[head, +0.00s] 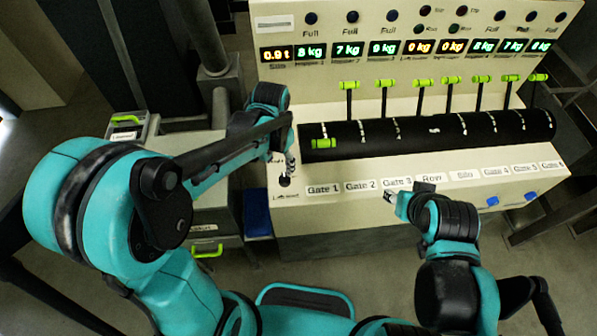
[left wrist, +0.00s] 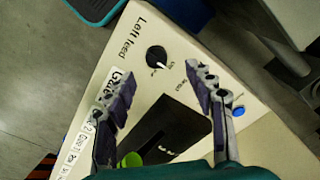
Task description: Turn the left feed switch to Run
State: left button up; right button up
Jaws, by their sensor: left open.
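The left feed switch is a round black knob (left wrist: 156,56) with a pale pointer mark, beside the printed words "Left feed" on the cream panel. Small labels sit around it, too blurred to read surely. In the head view the knob (head: 284,181) shows at the panel's left front corner. My left gripper (head: 290,165) is just above it, pointing down. In the left wrist view its two fingers (left wrist: 158,84) are apart, with the knob beyond and between them, not touched. My right gripper (head: 390,197) is near the Row label; its fingers are too small to judge.
A black slotted drum with green-tipped levers (head: 383,84) runs along the console; the leftmost lever (head: 324,144) is lowered towards the front. Gate labels (head: 360,186) line the front panel. A blue button (left wrist: 239,110) sits near the left feed knob. Displays (head: 310,51) stand behind.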

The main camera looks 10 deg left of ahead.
aim_at(284, 177)
pick_arm(q)
jog(key=shift+w+d+f, duration=0.25)
jog(key=shift+d, duration=0.15)
jog(key=shift+d+f+m, duration=0.15)
jog(key=shift+f+m, duration=0.15)
notch_tip(284, 177, down, 8)
jog(key=shift+r+b, duration=0.25)
jog(key=shift+b, duration=0.9)
jog(key=c, duration=1.2)
